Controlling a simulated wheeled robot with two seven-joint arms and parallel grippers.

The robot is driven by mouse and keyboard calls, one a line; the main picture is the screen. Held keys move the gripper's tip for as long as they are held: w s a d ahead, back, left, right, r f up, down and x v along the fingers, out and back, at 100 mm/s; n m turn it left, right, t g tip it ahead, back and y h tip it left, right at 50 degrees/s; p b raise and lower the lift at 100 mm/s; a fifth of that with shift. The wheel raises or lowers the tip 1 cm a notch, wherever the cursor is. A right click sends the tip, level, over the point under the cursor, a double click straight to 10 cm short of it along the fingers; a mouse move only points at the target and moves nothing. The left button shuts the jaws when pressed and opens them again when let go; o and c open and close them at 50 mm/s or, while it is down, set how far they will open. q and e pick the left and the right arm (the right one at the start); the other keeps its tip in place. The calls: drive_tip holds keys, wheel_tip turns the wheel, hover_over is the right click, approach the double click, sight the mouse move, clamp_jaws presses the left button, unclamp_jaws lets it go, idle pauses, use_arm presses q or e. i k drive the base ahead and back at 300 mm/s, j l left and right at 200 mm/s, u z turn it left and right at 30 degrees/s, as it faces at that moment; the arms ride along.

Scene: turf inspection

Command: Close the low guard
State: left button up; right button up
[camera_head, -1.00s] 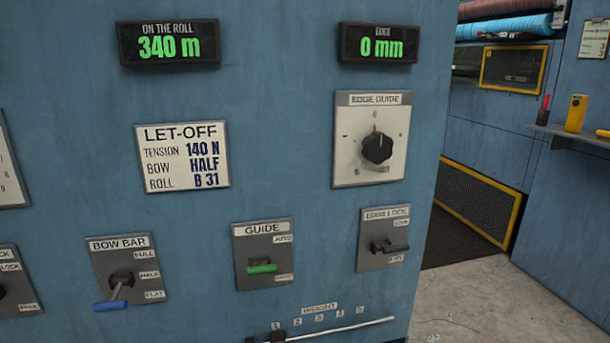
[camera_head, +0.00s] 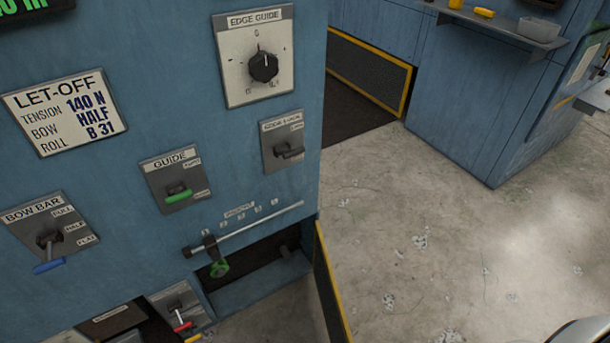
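A dark panel with a yellow edge (camera_head: 327,290), which looks like the low guard, stands out from the lower right corner of the blue cabinet (camera_head: 130,185). It is swung away from a low dark opening (camera_head: 262,258) in the cabinet face, so the opening is uncovered. The panel's lower end runs out of the picture at the bottom. Neither of my grippers shows in the head view.
Above the opening are a weight rail (camera_head: 250,228) with a green-ended hanger (camera_head: 218,268), a guide lever (camera_head: 178,192) and an edge guide knob (camera_head: 263,66). A yellow-framed mesh panel (camera_head: 370,72) is behind. Concrete floor (camera_head: 440,220) lies clear at right.

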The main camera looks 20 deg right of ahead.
sight(337, 328)
drive_tip(key=l+u, duration=0.1)
drive_tip(key=l, duration=0.4)
drive_tip(key=k+l+u, duration=0.1)
drive_tip(key=l, duration=0.45)
drive_tip(key=k+l+u, duration=0.1)
drive_tip(key=l, duration=0.4)
drive_tip(key=k+l+u, duration=0.15)
drive_tip(key=l, duration=0.35)
